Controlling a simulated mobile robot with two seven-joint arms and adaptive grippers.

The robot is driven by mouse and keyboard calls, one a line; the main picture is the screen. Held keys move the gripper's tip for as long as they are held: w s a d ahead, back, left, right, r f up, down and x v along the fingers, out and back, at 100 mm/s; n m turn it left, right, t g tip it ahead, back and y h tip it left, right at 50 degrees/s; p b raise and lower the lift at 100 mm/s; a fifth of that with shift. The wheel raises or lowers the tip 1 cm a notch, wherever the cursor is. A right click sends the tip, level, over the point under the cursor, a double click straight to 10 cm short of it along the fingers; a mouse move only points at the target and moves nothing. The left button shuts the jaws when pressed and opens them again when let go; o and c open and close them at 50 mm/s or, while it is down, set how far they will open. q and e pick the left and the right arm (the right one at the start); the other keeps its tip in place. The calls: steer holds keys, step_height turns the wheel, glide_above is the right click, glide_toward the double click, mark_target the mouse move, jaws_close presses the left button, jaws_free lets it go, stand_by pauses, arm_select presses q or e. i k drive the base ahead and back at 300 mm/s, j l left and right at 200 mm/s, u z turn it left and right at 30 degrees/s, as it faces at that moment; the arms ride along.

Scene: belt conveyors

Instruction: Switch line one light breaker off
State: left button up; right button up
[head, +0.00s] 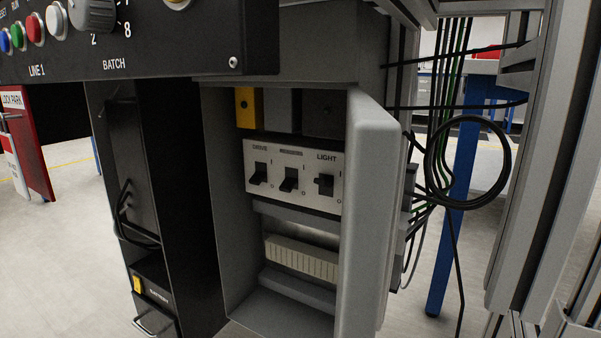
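The light breaker (325,185) is the rightmost of three black toggles on a white breaker panel (310,199) inside an open grey cabinet. The word LIGHT is printed above it, with small I and O marks at its right side. Its lever looks set differently from the other two, whose levers stick out toward the lower left; its exact position is too small to tell. Neither of my grippers is in view.
The cabinet door (368,210) stands open at the right and hides part of the interior. The LINE 1 control box (140,45) overhangs the upper left. Loose black cables (467,160) hang right of the door. A black unit (150,200) stands left.

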mark_target(318, 182)
steer(key=j+z, duration=0.3)
steer(key=z, duration=0.15)
steer(key=j+z, duration=0.3)
steer(key=z, duration=0.2)
